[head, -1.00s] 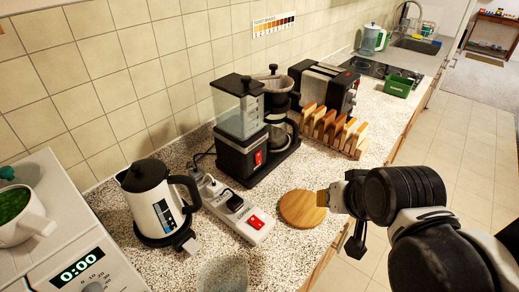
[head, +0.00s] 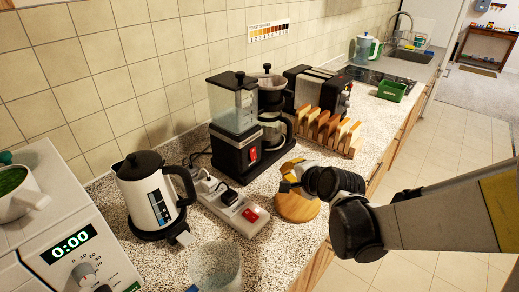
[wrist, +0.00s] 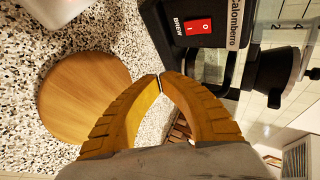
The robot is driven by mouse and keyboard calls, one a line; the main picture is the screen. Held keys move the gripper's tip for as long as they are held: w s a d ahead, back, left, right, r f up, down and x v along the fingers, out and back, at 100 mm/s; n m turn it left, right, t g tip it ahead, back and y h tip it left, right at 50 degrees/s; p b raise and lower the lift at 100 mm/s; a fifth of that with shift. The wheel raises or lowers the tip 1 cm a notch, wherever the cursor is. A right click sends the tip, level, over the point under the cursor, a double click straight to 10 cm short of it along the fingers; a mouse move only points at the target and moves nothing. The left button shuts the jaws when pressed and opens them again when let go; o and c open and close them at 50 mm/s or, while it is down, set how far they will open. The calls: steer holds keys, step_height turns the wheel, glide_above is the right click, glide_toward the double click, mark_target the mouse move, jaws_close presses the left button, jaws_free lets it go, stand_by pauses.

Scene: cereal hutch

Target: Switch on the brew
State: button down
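The coffee maker (head: 232,150) is black with a clear water tank and stands against the tiled wall. Its red rocker switch (head: 253,154) is on the front of the base. In the wrist view this red switch (wrist: 198,27) shows at the top, beside the word BREW, on the black base (wrist: 175,12). My gripper (head: 284,187) is in front of the coffee maker, over the round wooden board, apart from the switch. In the wrist view its two yellow fingers (wrist: 161,82) meet at the tips with nothing between them. Whether the switch is on cannot be told.
A white power strip (head: 232,207) with its own red switch lies in front of the coffee maker. A kettle (head: 150,195) stands left of it and a glass (head: 216,268) in front. The round wooden board (head: 298,209) lies below my gripper. A toast rack (head: 330,128) stands behind it.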

stand_by(0.3)
steer(key=shift+w+a+f+b, duration=0.2)
steer(key=shift+w+a, duration=0.7)
steer(key=shift+a, duration=0.25)
steer(key=shift+w+a+f+b, duration=0.15)
steer(key=shift+w+a, duration=0.75)
steer(key=shift+a, duration=0.3)
steer(key=shift+w+a+f+b, duration=0.2)
steer(key=shift+w+a, duration=0.7)
steer(key=shift+a, duration=0.25)
steer(key=shift+a, duration=0.1)
steer(key=shift+w+a, duration=0.2)
steer(key=shift+w, duration=0.05)
steer(key=shift+w+a+f, duration=0.1)
steer(key=shift+w+a, duration=0.1)
steer(key=shift+a, duration=0.05)
steer(key=shift+s+d, duration=0.1)
steer(key=shift+d, duration=0.05)
steer(key=shift+s+d, duration=0.4)
steer(key=shift+d, duration=0.05)
steer(key=shift+s+d+r, duration=0.2)
steer(key=shift+s+d, duration=0.55)
steer(key=shift+d, duration=0.25)
steer(key=shift+s+d+r, duration=0.2)
steer(key=shift+s+d, duration=0.55)
steer(key=shift+d, duration=0.25)
